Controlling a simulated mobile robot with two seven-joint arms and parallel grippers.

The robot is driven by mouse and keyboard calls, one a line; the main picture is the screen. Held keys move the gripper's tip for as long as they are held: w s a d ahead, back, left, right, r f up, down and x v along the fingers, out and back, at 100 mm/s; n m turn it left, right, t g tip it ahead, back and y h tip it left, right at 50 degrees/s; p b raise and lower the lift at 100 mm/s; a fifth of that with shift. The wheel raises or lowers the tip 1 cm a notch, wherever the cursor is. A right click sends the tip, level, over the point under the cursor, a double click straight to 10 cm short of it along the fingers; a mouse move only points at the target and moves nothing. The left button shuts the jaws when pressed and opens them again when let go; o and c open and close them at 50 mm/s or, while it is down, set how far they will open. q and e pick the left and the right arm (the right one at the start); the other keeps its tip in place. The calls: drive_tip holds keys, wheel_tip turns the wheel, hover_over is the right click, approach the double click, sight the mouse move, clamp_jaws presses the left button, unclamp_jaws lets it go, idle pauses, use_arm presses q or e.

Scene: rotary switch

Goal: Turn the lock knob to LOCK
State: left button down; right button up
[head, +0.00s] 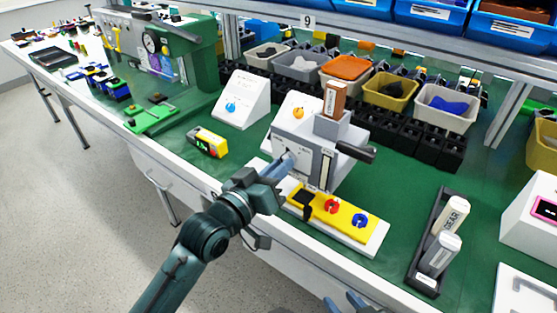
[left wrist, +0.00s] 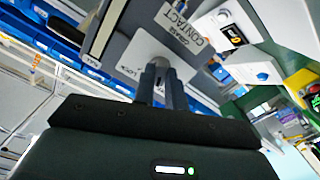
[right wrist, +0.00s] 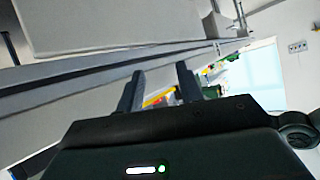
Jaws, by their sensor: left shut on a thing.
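The grey box unit (head: 312,150) stands near the table's front edge, with small printed labels on its front and a black lever on its right side. The lock knob (left wrist: 146,47) is a light grey round part on the unit's face, next to a LOCK label (left wrist: 127,71) in the left wrist view. My left gripper (head: 282,170) is at the knob, its fingers (left wrist: 161,84) close together and shut on it; they hide much of the knob and its pointer. My right gripper (head: 345,303) is low at the table's front edge. Its fingers (right wrist: 158,88) are apart and empty.
A yellow plate with red and blue knobs (head: 345,215) lies just in front of the unit. A white sloped box with a blue knob (head: 243,100) and a yellow-black meter (head: 208,141) stand left. A black tray (head: 428,245) holds labelled blocks at right. Bins (head: 385,92) line the back.

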use_arm(q)
drive_tip(key=shift+m+p, duration=3.4)
drive_tip(key=shift+m, duration=3.4)
use_arm(e)
drive_tip(key=shift+s+d+r+n+g+h, duration=0.2)
drive_tip(key=shift+d+r, duration=0.15)
drive_tip(key=shift+r, duration=0.45)
drive_tip(key=shift+s+d+r+n+g+h, duration=0.1)
drive_tip(key=shift+s+d+r+g+h, duration=0.2)
drive_tip(key=shift+r, duration=0.45)
drive_tip(key=shift+w+d, duration=0.1)
use_arm(q)
drive_tip(key=c, duration=1.4)
unclamp_jaws()
drive_tip(key=shift+c, duration=0.2)
drive_tip(key=b+v, duration=0.1)
drive_tip(key=v, duration=1.2)
use_arm(e)
drive_tip(key=shift+w+a, duration=0.1)
drive_tip(key=shift+a, duration=0.15)
use_arm(q)
drive_tip(key=shift+a, duration=0.1)
use_arm(e)
drive_tip(key=shift+f, duration=0.15)
